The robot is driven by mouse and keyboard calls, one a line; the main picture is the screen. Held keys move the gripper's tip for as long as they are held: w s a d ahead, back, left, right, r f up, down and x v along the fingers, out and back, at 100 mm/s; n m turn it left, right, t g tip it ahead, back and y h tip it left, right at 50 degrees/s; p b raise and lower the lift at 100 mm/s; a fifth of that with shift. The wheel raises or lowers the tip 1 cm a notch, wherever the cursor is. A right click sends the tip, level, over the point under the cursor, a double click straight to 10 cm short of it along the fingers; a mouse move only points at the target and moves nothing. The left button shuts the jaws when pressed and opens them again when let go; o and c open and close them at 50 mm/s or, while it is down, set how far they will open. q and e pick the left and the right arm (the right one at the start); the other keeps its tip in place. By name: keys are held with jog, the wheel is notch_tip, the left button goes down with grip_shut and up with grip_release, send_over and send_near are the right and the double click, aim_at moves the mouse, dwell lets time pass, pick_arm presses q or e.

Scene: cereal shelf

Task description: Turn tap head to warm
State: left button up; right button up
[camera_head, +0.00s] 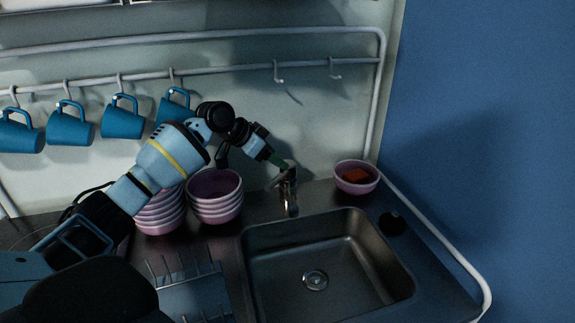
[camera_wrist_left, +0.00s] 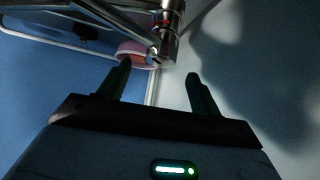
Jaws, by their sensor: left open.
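The metal tap (camera_head: 289,190) stands at the back edge of the sink in the head view. Its top is partly hidden by my left gripper (camera_head: 280,163), which reaches in from the left at the tap's upper end. In the left wrist view, the tap (camera_wrist_left: 166,25) shows large at the top, with a small red mark on its body. My left gripper (camera_wrist_left: 160,80) is open there, its two dark fingers apart with the tap's end just beyond the gap. I cannot tell whether a finger touches it. My right gripper is not in view.
The sink basin (camera_head: 320,262) is empty. A pink bowl (camera_head: 356,178) with an orange-red thing inside stands right of the tap. Stacked pink bowls (camera_head: 215,195) stand on the left, below my arm. Several blue mugs (camera_head: 122,118) hang on a rail behind. A blue wall (camera_head: 490,120) bounds the right.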

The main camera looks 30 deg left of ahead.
aim_at(288, 170)
pick_arm(q)
jog(key=x, duration=0.6)
jog(key=shift+w+f, duration=0.15)
jog(key=shift+w, duration=0.05)
jog(key=shift+c, duration=0.4)
jog(key=c, duration=1.3)
jog(key=shift+f, duration=0.1)
